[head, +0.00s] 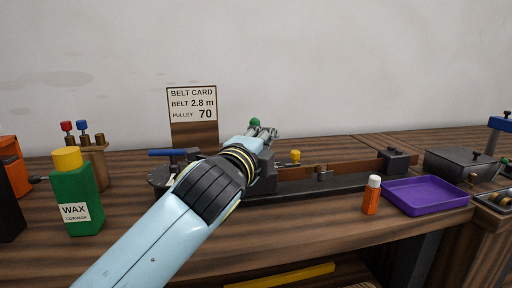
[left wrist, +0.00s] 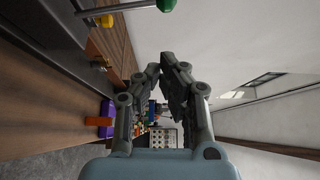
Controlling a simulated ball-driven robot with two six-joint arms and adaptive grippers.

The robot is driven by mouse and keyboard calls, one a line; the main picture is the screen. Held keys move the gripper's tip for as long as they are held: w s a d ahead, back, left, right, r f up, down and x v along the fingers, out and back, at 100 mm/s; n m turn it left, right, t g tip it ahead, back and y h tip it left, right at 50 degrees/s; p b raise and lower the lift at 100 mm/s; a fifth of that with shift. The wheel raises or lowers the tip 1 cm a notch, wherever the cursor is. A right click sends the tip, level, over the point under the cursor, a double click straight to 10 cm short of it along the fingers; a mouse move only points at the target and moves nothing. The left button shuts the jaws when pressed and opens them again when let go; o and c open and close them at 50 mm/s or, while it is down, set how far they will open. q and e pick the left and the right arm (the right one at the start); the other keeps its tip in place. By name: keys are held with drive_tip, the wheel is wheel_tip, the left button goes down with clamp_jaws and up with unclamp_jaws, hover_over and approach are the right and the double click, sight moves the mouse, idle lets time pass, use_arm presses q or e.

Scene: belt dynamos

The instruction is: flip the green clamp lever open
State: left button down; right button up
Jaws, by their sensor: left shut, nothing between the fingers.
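The green clamp lever shows in the head view as a green ball knob (head: 255,122) just above and behind my left gripper. In the left wrist view its green knob (left wrist: 166,5) sits at the top edge, on the end of a metal rod. My left gripper (head: 266,131) is over the dark bench fixture (head: 345,183), its fingers close to the knob. In the left wrist view the closed fingers (left wrist: 163,72) are empty and apart from the knob. My arm hides the lever's base in the head view. My right gripper is not in view.
A yellow knob (head: 295,155) stands on the fixture, right of my gripper. A blue handle (head: 168,152) lies left. A green wax bottle (head: 76,195), belt card (head: 193,105), orange bottle (head: 371,198), purple tray (head: 428,208) and grey box (head: 455,165) stand around.

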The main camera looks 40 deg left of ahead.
sight(259, 124)
use_arm(q)
drive_tip(key=w+a, duration=0.4)
drive_tip(key=shift+w, duration=0.1)
idle(0.3)
drive_tip(key=p, duration=0.4)
drive_tip(key=w+a+r+n+g+p, duration=0.1)
drive_tip(key=p, duration=0.3)
drive_tip(key=shift+w+a+r+g+h, duration=0.1)
drive_tip(key=shift+w+a+g+h, duration=0.05)
drive_tip(key=shift+a+g+h, duration=0.2)
drive_tip(key=shift+w+a+f+g+p, duration=0.15)
drive_tip(key=shift+f+g+p, duration=0.2)
drive_tip(key=shift+p, duration=0.3)
drive_tip(key=shift+f, duration=0.1)
